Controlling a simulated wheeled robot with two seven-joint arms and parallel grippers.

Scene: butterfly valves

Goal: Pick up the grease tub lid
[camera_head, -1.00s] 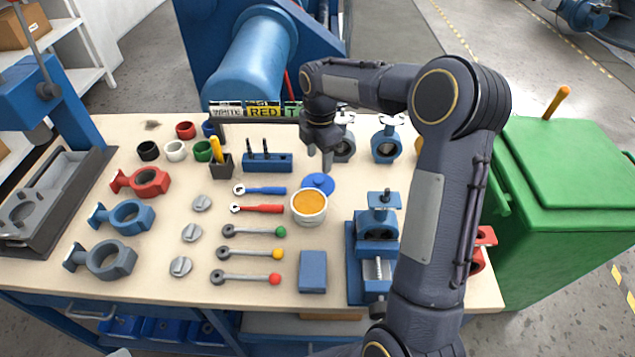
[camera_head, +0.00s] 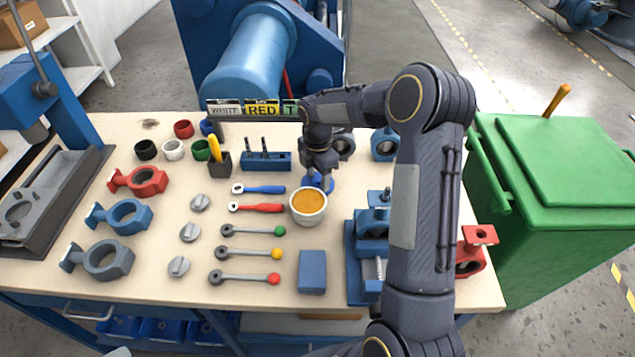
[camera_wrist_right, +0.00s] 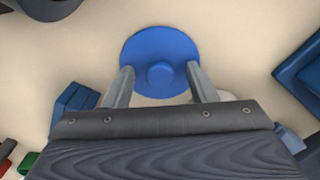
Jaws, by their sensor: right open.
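The grease tub lid is a round blue disc with a small raised knob; it lies on the bench in the right wrist view (camera_wrist_right: 160,52). In the head view the lid (camera_head: 316,183) is partly hidden by my right gripper (camera_head: 318,178). In the wrist view the two fingers of my right gripper (camera_wrist_right: 160,78) are open, one on each side of the knob, over the near part of the lid. I cannot tell their height above it. The open grease tub (camera_head: 308,207), white with orange grease, stands just in front of the lid.
A blue wrench (camera_head: 260,189) and a red wrench (camera_head: 257,208) lie left of the tub. A blue tool block (camera_head: 265,161) stands behind them. A blue vise-like fixture (camera_head: 352,262) stands at the front right. A sign rack (camera_head: 262,109) rises at the back.

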